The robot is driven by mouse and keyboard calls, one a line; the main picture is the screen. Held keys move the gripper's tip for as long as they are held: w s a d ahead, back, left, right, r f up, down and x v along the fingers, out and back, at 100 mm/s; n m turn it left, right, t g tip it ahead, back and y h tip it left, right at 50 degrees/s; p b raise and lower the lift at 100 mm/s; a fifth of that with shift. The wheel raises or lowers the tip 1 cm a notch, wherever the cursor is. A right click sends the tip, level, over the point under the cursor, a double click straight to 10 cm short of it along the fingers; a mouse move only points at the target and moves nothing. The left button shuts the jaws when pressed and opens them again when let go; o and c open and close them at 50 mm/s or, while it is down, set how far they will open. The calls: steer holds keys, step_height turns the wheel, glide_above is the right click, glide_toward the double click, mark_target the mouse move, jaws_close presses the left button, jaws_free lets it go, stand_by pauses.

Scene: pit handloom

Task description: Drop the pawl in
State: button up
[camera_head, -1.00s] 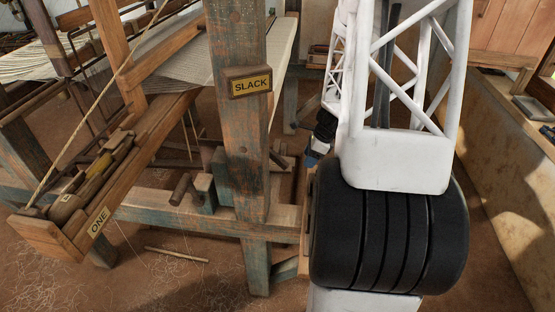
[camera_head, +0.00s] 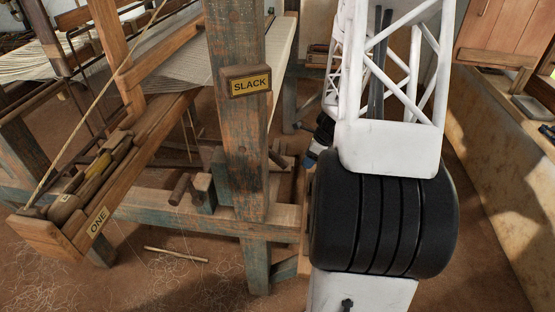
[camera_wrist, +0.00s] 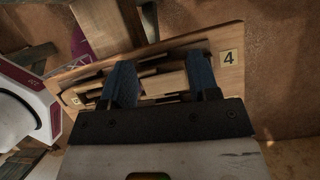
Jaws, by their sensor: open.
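My gripper (camera_wrist: 160,72) is open in the wrist view, its two blue fingers apart over a wooden board (camera_wrist: 218,36) with slots and a yellow "4" label (camera_wrist: 229,58). A light wooden piece (camera_wrist: 165,83) shows between the fingers; I cannot tell whether they touch it. I cannot say for sure which part is the pawl. In the head view a small blue part of my gripper (camera_head: 310,160) shows low behind the loom post, mostly hidden by my arm.
The loom post with the "SLACK" sign (camera_head: 247,82) stands left of my arm. A rail (camera_head: 160,212) crosses low. A wall with a ledge (camera_head: 500,150) runs along the right.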

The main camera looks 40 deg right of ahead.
mark_target(278, 156)
steer(key=w+a, duration=0.3)
steer(key=a, duration=0.1)
steer(key=w+a, duration=0.4)
steer(key=shift+w+a, duration=0.2)
steer(key=shift+a, duration=0.1)
steer(key=shift+w+a+f, duration=0.1)
steer(key=shift+f, duration=0.45)
jaws_close()
